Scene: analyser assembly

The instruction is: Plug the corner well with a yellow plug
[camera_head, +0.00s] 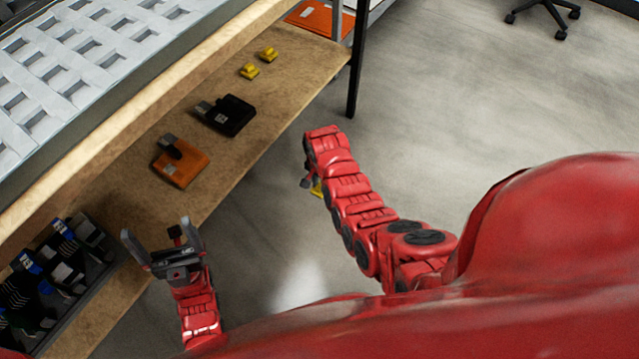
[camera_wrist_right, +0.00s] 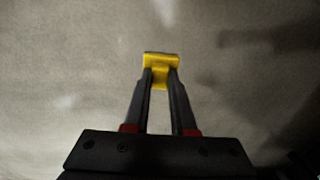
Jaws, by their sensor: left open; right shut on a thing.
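My right gripper (camera_wrist_right: 160,86) is shut on a yellow plug (camera_wrist_right: 161,60) in the right wrist view, with the floor behind it. In the head view a bit of this yellow plug (camera_head: 317,188) shows beside my right arm, over the floor and off the table's edge; the gripper itself is mostly hidden there. Two more yellow plugs (camera_head: 268,54) (camera_head: 250,71) lie on the wooden table near its far right end. My left gripper (camera_head: 165,243) is open and empty near the table's front edge. A white rack with many square wells (camera_head: 75,55) stands above the table at upper left.
An orange device (camera_head: 181,162) and a black device (camera_head: 225,115) lie on the wooden table (camera_head: 300,75). A dark bin (camera_head: 60,270) with several dark and blue items is at lower left. A black post (camera_head: 357,60) stands at the table's far corner.

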